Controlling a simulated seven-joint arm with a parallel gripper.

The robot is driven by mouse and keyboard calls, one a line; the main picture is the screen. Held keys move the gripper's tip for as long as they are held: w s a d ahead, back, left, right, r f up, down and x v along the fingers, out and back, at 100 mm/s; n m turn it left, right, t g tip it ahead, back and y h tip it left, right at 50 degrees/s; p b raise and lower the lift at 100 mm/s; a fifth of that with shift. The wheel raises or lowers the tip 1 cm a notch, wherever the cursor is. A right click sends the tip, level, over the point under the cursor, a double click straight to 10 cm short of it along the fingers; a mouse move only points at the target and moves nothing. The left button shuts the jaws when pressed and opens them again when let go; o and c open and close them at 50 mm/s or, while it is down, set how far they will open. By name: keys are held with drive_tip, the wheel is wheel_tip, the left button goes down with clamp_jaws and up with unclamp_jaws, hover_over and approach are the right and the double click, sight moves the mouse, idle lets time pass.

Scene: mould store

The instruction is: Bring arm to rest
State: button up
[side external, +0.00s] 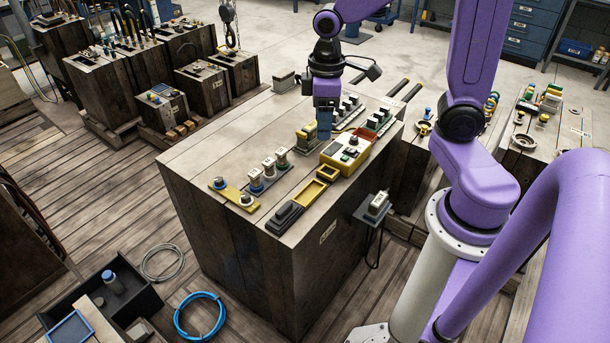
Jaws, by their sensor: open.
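My purple arm reaches over the wooden workbench block from the right. My gripper (325,128) points down above the far middle of the block's top (235,145). It is open, and I see nothing held in it. The fingertips are small and dark here, and their exact height above the top is hard to tell. A yellow device with a red part (345,152) sits just right of and in front of the gripper. A small yellow-topped piece (307,137) stands close on its left.
A yellow strip with knobs (234,192), several small cylinders (269,166), a yellow tray (307,193) and a black block (285,217) lie along the front. Rows of small parts (378,120) stand at the right. A blue hose coil (200,316) lies on the floor.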

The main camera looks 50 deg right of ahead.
drive_tip(key=s+a+n, duration=0.2)
drive_tip(key=s, duration=0.6)
drive_tip(key=s+a+r+n, duration=0.1)
drive_tip(key=s+a+n, duration=0.2)
drive_tip(key=s, duration=0.6)
drive_tip(key=shift+a, duration=0.15)
